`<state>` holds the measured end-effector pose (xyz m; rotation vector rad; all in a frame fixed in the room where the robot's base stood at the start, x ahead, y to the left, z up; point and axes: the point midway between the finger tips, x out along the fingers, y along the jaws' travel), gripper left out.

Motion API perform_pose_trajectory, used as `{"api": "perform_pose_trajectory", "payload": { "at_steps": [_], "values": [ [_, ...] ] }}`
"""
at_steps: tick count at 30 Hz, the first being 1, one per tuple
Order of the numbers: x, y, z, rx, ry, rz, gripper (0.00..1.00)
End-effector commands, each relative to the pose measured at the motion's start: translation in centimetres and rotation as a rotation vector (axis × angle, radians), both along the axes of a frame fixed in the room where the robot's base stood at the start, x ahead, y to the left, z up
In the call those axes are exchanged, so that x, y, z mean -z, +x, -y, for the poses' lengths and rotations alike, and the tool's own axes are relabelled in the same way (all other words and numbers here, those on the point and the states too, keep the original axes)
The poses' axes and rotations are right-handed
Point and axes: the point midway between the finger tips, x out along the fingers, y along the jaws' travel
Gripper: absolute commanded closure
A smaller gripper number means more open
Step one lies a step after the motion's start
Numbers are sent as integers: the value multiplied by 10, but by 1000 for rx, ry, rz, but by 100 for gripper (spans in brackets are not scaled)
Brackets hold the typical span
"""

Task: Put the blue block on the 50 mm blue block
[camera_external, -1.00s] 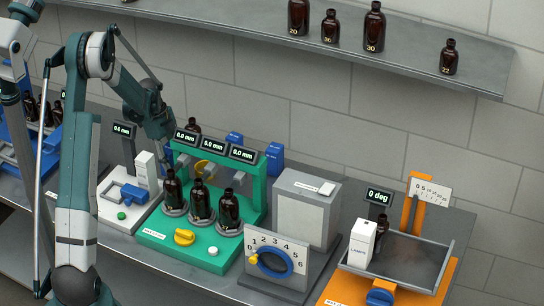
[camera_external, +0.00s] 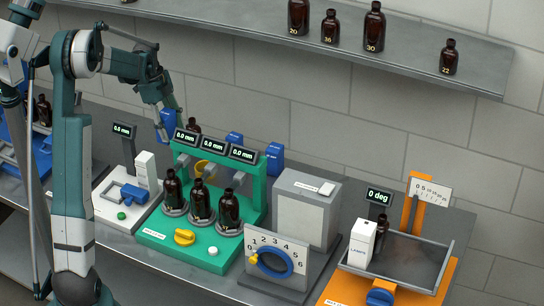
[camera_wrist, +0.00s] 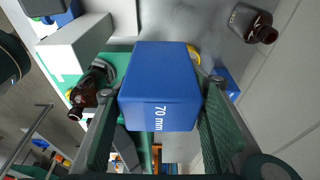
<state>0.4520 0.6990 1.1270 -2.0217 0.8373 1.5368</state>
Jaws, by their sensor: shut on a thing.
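A blue block marked 70 mm (camera_wrist: 160,88) fills the middle of the wrist view. My gripper (camera_wrist: 160,92) is shut on it, with one finger on each side. In the external view the held blue block (camera_external: 170,125) is in the air behind the left end of the green fixture. Two other blue blocks stand behind the green fixture, a smaller-looking one (camera_external: 234,140) and a taller-looking one (camera_external: 275,157). Their size marks cannot be read, so I cannot tell which is 50 mm. Part of a blue block (camera_wrist: 225,80) shows at right in the wrist view.
The green fixture (camera_external: 160,237) holds amber bottles and three displays reading 0.0 mm. An amber bottle (camera_external: 194,126) stands behind it. A grey box (camera_external: 303,210) is to its right. A white station (camera_external: 113,208) is to its left. A shelf (camera_external: 420,62) with bottles runs above.

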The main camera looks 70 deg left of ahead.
Motion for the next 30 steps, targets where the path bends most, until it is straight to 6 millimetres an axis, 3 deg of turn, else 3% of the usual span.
{"api": "perform_pose_trajectory", "payload": {
  "at_steps": [23, 30],
  "values": [
    [-3, 2, -1, 0, 0, 0, 78],
    [0, 23, -7, 1, 0, 0, 78]
  ]
}}
